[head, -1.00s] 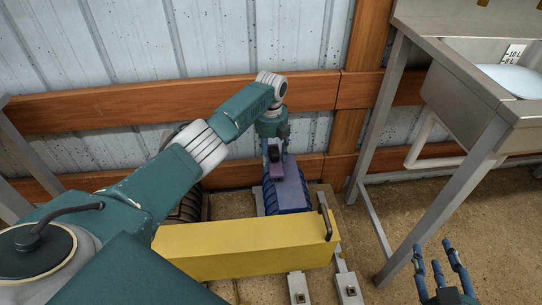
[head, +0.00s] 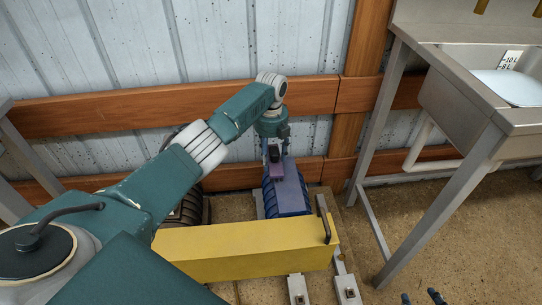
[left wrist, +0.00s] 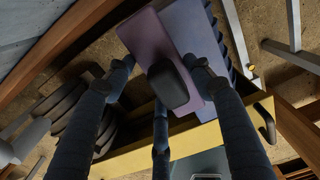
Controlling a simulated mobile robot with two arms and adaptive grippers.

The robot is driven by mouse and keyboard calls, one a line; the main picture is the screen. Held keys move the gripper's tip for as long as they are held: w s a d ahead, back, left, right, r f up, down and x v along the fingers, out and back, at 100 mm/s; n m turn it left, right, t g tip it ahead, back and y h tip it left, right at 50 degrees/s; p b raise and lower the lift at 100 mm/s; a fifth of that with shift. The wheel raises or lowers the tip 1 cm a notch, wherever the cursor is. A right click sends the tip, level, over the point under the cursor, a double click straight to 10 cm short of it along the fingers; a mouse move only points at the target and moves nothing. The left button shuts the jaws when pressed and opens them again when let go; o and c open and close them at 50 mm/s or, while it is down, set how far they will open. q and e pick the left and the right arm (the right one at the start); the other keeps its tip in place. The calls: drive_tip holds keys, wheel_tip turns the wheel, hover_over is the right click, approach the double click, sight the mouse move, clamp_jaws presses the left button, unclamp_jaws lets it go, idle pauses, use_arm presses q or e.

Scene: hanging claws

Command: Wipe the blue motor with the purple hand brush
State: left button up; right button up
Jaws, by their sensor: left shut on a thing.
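The blue motor (head: 290,196) is a ribbed block behind the yellow beam in the head view. It also shows in the left wrist view (left wrist: 198,28), beside and partly behind the brush. My left gripper (head: 274,148) is shut on the black handle of the purple hand brush (head: 276,170), at the motor's far left part. In the left wrist view, the brush's flat purple back (left wrist: 152,38) and black handle (left wrist: 168,86) lie between the fingers. The brush overlaps the motor; its underside is hidden, so I cannot tell whether they touch. My right gripper (head: 422,297) shows only spread fingertips at the bottom edge.
A yellow beam (head: 245,252) with a dark handle crosses in front of the motor. A dark ribbed motor (head: 190,208) stands left of the blue one. A metal sink stand (head: 470,95) is at the right. A plank and metal wall (head: 130,105) closes the back.

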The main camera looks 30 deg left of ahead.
sight(271, 150)
use_arm(q)
drive_tip(key=shift+r+p, duration=0.6)
drive_tip(key=shift+r, duration=0.15)
drive_tip(key=shift+r+p, duration=0.95)
use_arm(e)
drive_tip(key=s+d+f+g, duration=0.2)
drive_tip(key=s, duration=0.4)
drive_tip(key=s+d+f+g+h, duration=0.1)
drive_tip(key=s+f+g, duration=0.1)
drive_tip(key=s, duration=0.3)
drive_tip(key=shift+s+d+g, duration=0.35)
drive_tip(key=shift+g, duration=0.45)
use_arm(q)
drive_tip(key=shift+r+p, duration=0.4)
drive_tip(key=shift+r, duration=0.05)
drive_tip(key=shift+r+p, duration=0.65)
drive_tip(key=shift+r, duration=0.05)
drive_tip(key=shift+r+p, duration=0.3)
drive_tip(key=shift+r, duration=0.05)
use_arm(e)
drive_tip(key=shift+x, duration=2.75)
drive_tip(key=shift+s, duration=0.15)
